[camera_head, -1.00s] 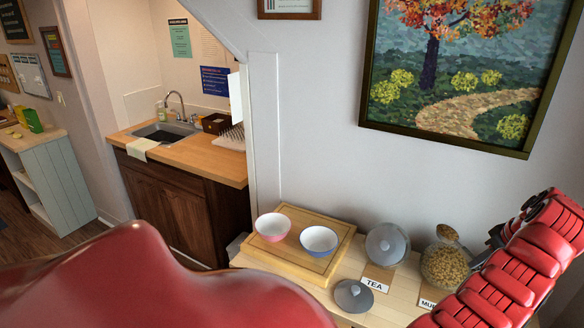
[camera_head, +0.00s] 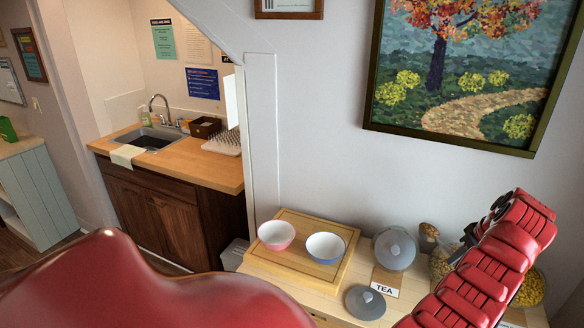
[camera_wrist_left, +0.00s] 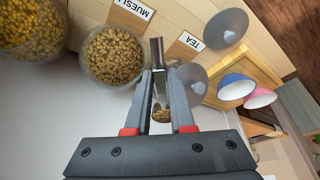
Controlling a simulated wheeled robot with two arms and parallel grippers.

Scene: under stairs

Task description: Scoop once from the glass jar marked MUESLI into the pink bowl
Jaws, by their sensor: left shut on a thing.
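The MUESLI jar (camera_wrist_left: 112,55) is open and full of brown pieces in the left wrist view, beside its label (camera_wrist_left: 130,13). In the head view the jar (camera_head: 440,266) is partly hidden by my arm. My left gripper (camera_wrist_left: 160,76) is shut on a scoop, whose dark handle (camera_wrist_left: 157,48) sits between the fingertips. The scoop's bowl (camera_wrist_left: 161,113) holds brown muesli; it also shows in the head view (camera_head: 428,231), raised near the jar. The pink bowl (camera_head: 276,236) stands on a wooden board, and its inside looks empty. My right gripper is not in view.
A blue bowl (camera_head: 325,248) stands beside the pink one on the board (camera_head: 300,268). Between bowls and muesli stand the TEA jar (camera_head: 394,248) and a loose grey lid (camera_head: 365,302). An orange-filled jar (camera_head: 531,288) stands at the right. The wall is close behind.

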